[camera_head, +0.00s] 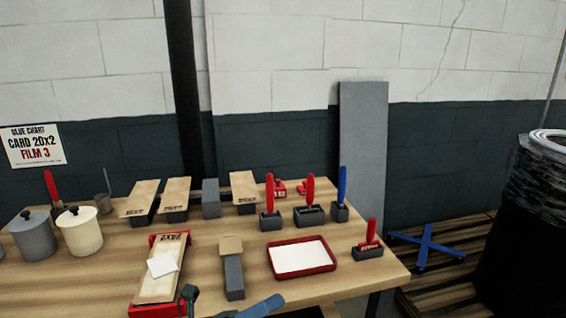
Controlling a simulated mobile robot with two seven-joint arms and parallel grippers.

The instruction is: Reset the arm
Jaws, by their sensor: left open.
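My left gripper (228,308) shows only in part at the bottom edge of the head view. It appears open, with a dark finger on its left and a blue part on its right. It is at the near edge of the wooden table (110,270), just in front of a narrow grey block (234,276) with a tan top. The rest of the left arm is cut off by the picture edge. My right gripper is not in view.
A red-ended board holder with a white sheet (163,263) lies left of the block, a red tray (302,257) right of it. A black bin (520,240) stands right.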

